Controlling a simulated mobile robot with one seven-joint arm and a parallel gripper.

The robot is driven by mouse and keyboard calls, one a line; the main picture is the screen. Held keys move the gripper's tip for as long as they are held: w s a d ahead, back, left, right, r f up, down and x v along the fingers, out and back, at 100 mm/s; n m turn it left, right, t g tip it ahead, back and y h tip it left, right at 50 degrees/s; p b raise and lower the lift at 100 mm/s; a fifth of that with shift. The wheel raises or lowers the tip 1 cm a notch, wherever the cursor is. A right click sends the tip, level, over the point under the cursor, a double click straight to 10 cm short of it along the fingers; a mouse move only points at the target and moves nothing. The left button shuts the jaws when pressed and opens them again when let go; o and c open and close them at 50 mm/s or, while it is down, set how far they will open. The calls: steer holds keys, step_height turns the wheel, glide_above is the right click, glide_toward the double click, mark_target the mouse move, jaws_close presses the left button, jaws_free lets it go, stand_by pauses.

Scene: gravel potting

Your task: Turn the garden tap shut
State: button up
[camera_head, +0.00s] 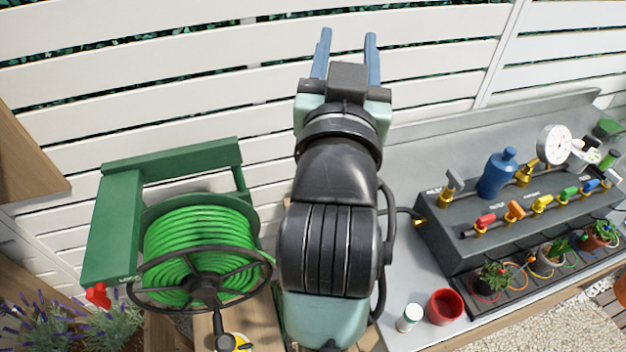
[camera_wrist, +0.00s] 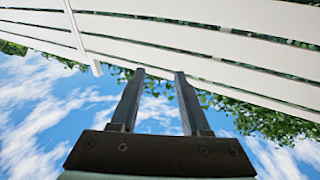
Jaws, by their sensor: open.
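My gripper (camera_head: 348,35) is open and empty, raised in front of the white slatted fence with its two fingers pointing up. In the wrist view its fingers (camera_wrist: 160,72) stand apart with only fence, leaves and sky beyond. Several tap-like parts show. A grey-handled valve (camera_head: 452,186) stands at the left end of the dark manifold box. A red-handled part (camera_head: 97,295) sits at the lower left of the green hose reel. I cannot tell for certain which is the garden tap. My gripper is far from both and touches neither.
The hose reel (camera_head: 121,215) with coiled green hose (camera_head: 190,235) stands left of my arm. The dark manifold box (camera_head: 520,225) carries small coloured valves, a blue bottle (camera_head: 497,173) and a gauge (camera_head: 553,145). A red cup (camera_head: 445,307) and white jar (camera_head: 409,318) stand on the bench.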

steer(key=s+d+f+m+h+p, duration=0.1)
steer(key=s+d+f+h+p, duration=0.1)
steer(key=d+f+p, duration=0.7)
steer(key=s+a+f+n+g+y+b, duration=0.1)
steer(key=s+a+f+n+y, duration=0.2)
steer(key=f, duration=0.4)
steer(key=s+a+f+n+y, duration=0.1)
steer(key=s+a+f+y, duration=0.2)
steer(key=s+f, duration=0.3)
steer(key=s+a+f+n+g+y+b, duration=0.1)
steer(key=s+a+f+n+y, duration=0.2)
steer(key=f, duration=0.4)
steer(key=shift+m+y, duration=0.3)
steer(key=p+x, duration=0.1)
steer(key=x, duration=1)
steer(key=shift+w+a+f+p, duration=0.15)
steer(key=shift+w+f+p, duration=0.1)
steer(key=shift+w+p, duration=0.1)
jaws_close()
